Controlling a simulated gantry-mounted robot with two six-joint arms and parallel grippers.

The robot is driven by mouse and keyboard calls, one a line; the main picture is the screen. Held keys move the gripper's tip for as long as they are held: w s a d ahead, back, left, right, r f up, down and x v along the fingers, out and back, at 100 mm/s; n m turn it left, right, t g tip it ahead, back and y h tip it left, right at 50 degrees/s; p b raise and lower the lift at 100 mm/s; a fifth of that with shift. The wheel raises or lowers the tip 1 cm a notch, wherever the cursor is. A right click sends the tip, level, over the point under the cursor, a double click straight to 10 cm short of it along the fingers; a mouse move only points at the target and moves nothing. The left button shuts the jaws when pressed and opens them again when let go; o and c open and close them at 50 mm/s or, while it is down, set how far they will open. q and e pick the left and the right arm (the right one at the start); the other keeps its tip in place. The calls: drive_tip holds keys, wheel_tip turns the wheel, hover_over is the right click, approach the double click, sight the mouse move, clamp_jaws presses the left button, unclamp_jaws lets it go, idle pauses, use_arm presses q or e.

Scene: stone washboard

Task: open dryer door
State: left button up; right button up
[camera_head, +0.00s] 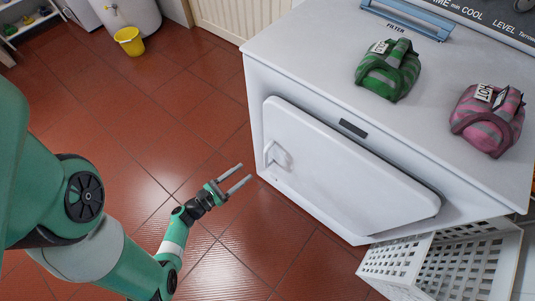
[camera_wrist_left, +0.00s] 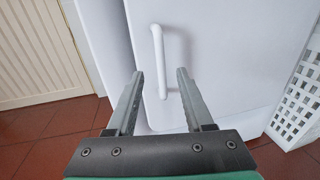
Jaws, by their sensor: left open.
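The white dryer (camera_head: 330,60) stands at the right in the head view. Its door (camera_head: 340,165) is on the front face and looks shut. The white door handle (camera_head: 278,155) is at the door's left side. In the left wrist view the handle (camera_wrist_left: 160,60) is an upright bar, seen between and beyond the two fingers. My left gripper (camera_head: 238,178) is open and empty, in front of the door and a little short of the handle. It also shows in the left wrist view (camera_wrist_left: 158,88). My right gripper is not in view.
A green bag (camera_head: 388,70) and a pink bag (camera_head: 487,118) lie on the dryer top. A white perforated basket (camera_head: 395,262) stands below the door's right end. A yellow bucket (camera_head: 129,41) stands at the back left. The tiled floor left of the dryer is clear.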

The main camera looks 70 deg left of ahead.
sight(266, 155)
use_arm(q)
drive_tip(key=b+x, duration=0.3)
drive_tip(key=x, duration=0.8)
drive_tip(key=shift+w, duration=0.25)
drive_tip(key=shift+a, duration=0.1)
clamp_jaws()
idle(0.8)
